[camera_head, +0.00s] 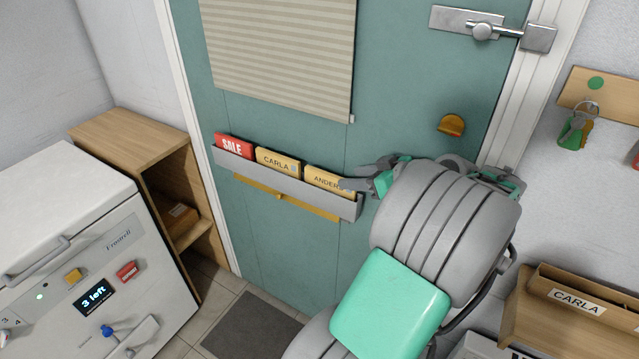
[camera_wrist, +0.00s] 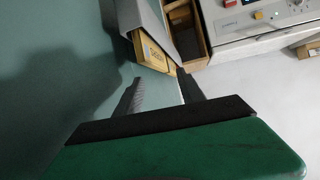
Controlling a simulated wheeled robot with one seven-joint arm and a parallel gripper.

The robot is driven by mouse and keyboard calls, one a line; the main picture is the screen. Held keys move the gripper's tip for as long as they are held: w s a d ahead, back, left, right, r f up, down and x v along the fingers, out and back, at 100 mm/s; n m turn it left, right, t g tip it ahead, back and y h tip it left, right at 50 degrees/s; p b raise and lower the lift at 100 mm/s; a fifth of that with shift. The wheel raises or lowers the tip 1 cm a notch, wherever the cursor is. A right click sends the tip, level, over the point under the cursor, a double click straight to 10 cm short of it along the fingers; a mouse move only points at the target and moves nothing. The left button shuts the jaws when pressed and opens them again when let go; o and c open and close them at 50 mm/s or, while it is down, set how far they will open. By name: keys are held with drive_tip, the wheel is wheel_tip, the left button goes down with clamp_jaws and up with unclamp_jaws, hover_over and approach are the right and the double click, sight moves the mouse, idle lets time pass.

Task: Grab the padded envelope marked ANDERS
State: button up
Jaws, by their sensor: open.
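The padded envelope marked ANDERS (camera_head: 322,180) is tan and stands at the right end of a grey rack (camera_head: 285,182) on the teal door. My gripper (camera_head: 352,184) is beside its right end, partly overlapping it in the head view. In the wrist view the two dark fingers (camera_wrist: 160,76) are apart with nothing between them. A tan envelope (camera_wrist: 150,52) sits just beyond the fingertips in the grey rack, most likely the ANDERS one; its label is too small to read there. I cannot tell whether a finger touches it.
The CARLA envelope (camera_head: 277,162) and red SALE item (camera_head: 233,146) share the rack to the left. A brass letter flap (camera_head: 285,198) is below it. A white appliance (camera_head: 70,255) and wooden shelf (camera_head: 135,142) stand left. Keys (camera_head: 575,130) hang at right.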

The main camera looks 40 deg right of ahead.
sight(332, 175)
drive_tip(key=x, duration=0.2)
drive_tip(key=p+x, duration=0.1)
drive_tip(key=x, duration=0.2)
drive_tip(key=p+x, duration=0.1)
drive_tip(key=x, duration=0.1)
drive_tip(key=shift+w+d, duration=0.3)
drive_tip(key=shift+w, duration=0.1)
drive_tip(key=shift+s+d, duration=0.15)
drive_tip(key=shift+s, duration=0.05)
drive_tip(key=shift+c, duration=0.6)
clamp_jaws()
